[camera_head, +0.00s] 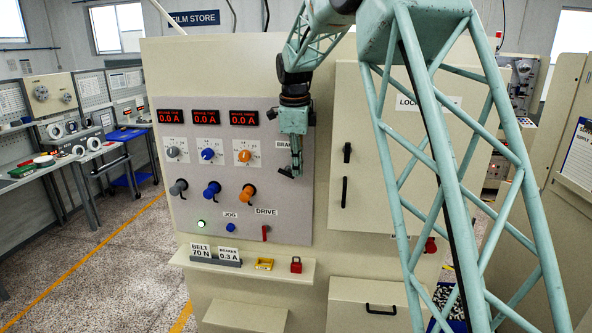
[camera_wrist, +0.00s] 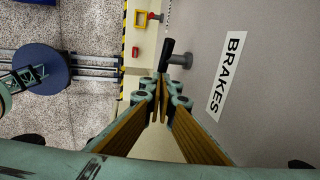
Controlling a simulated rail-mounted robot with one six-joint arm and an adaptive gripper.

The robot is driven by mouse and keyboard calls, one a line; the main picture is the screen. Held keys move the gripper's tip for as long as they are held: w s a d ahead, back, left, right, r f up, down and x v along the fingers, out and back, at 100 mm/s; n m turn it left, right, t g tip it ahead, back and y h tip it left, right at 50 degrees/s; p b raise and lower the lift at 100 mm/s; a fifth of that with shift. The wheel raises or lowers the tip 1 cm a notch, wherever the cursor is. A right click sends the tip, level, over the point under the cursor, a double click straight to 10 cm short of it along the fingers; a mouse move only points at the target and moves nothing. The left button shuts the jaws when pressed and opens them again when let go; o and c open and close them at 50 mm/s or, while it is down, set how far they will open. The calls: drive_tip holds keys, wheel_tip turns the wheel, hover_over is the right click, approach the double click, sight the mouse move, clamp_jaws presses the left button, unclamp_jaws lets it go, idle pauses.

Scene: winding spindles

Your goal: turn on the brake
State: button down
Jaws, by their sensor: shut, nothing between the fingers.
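The BRAKES label (camera_wrist: 227,77) is on the grey panel at the right of the wrist view, and partly shows in the head view (camera_head: 283,144). A lever with a black handle (camera_wrist: 168,48) on a grey round base (camera_wrist: 182,60) sticks out of the panel beside the label in the wrist view. In the head view my gripper (camera_head: 296,174) hangs in front of the panel's right edge and appears to hide this lever. In the wrist view my gripper's fingertips (camera_wrist: 159,97) are together and empty, close to the lever; I cannot tell whether they touch it.
The panel (camera_head: 215,160) carries red displays, selector knobs, a DRIVE switch (camera_head: 265,232) and a blue JOG button (camera_head: 230,228). A shelf (camera_head: 225,262) below holds a yellow item (camera_head: 264,264) and a red item (camera_head: 296,265). A cabinet door (camera_head: 385,190) is to the right.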

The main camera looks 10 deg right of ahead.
drive_tip(key=f+b, duration=0.2)
drive_tip(key=f, duration=0.1)
drive_tip(key=shift+s+d, duration=0.1)
drive_tip(key=shift+d, duration=0.2)
drive_tip(key=shift+r, duration=0.25)
idle(1.4)
wheel_tip(320, 180, up, 12)
drive_tip(key=s, duration=0.2)
drive_tip(key=shift+a+f, duration=0.25)
drive_tip(key=shift+a, duration=0.2)
drive_tip(key=shift+s, duration=0.1)
idle(0.4)
